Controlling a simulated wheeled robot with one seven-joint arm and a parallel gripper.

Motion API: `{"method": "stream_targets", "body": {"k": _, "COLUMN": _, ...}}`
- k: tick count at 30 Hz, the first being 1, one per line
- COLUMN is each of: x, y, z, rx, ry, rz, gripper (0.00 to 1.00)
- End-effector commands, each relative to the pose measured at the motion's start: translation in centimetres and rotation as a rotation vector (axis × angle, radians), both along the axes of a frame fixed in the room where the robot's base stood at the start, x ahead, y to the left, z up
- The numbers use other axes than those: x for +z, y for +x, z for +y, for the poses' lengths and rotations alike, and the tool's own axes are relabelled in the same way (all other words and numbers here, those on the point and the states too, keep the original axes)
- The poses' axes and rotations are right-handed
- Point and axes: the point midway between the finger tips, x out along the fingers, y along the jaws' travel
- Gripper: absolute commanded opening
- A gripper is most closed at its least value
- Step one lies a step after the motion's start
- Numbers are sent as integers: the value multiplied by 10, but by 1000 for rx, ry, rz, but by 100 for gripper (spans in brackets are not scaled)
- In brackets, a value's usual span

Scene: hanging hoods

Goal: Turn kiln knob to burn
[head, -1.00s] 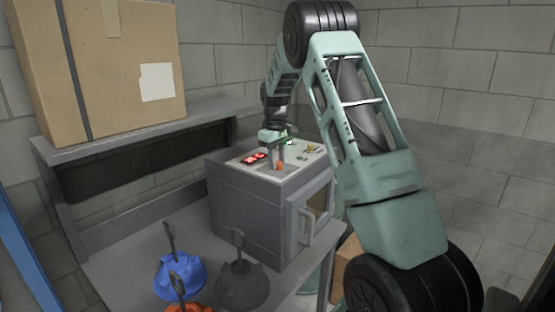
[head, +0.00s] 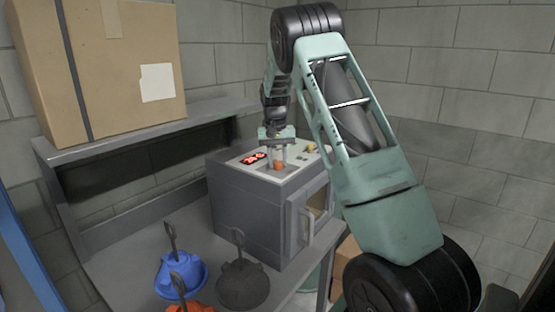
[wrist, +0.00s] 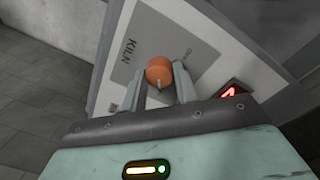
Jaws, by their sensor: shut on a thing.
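The kiln (head: 240,200) is a grey box with a pale top panel, standing on the bench. Its orange knob (head: 279,166) is on the top panel. In the wrist view the orange knob (wrist: 159,70) sits between the tips of my gripper (wrist: 160,84), beside the printed word KILN. A light pointer mark shows on the knob's near side. My gripper (head: 279,160) reaches down from above and is shut on the knob. The burn marking cannot be read in these frames.
A red lit display (head: 253,158) is on the panel, left of the knob. The kiln door handle (head: 307,226) sticks out in front. Blue (head: 181,275) and dark grey (head: 242,285) hoods stand on the bench. A cardboard box (head: 100,70) sits on the shelf.

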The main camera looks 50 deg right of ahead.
Motion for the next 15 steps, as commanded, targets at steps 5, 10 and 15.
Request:
{"method": "stream_targets", "body": {"k": 5, "x": 2, "y": 0, "z": -1, "rx": -24, "ry": -2, "rz": -2, "gripper": 7}}
{"method": "stream_targets", "body": {"k": 10, "x": 2, "y": 0, "z": -1, "rx": -30, "ry": -2, "rz": -3, "gripper": 7}}
{"method": "stream_targets", "body": {"k": 15, "x": 1, "y": 0, "z": -1, "rx": -29, "ry": -2, "rz": -3, "gripper": 7}}
